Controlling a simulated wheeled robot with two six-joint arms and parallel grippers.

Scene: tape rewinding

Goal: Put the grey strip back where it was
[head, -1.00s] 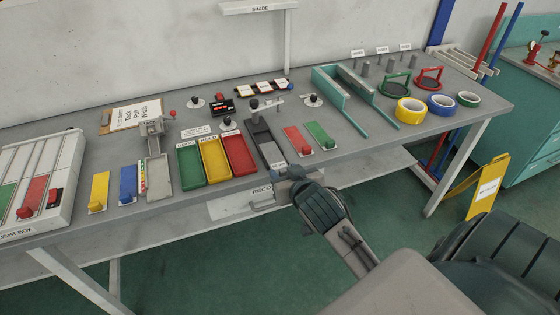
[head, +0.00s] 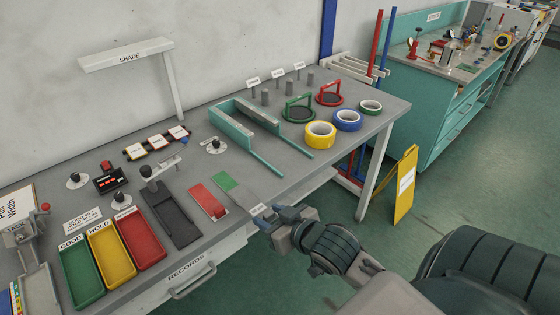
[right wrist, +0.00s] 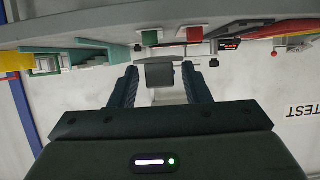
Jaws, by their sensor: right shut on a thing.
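My right gripper (head: 272,219) is shut on one end of the grey strip (head: 242,197), beside a small white label. The strip is held near the table's front edge and hides part of a green strip (head: 226,181) in the head view. I cannot tell its height above the table. In the right wrist view, a grey block-like end (right wrist: 160,74) shows between the fingers (right wrist: 160,88). A dark grey tray (head: 178,220) with a black-knobbed post lies left of the red strip (head: 207,201); it looks empty. My left gripper is out of view.
Green, yellow and red bins (head: 142,240) stand left of the dark tray. A teal rail fixture (head: 245,125) and tape rolls (head: 320,135) are to the right. A white shade post (head: 174,88) stands behind. Some bare tabletop lies behind the red strip.

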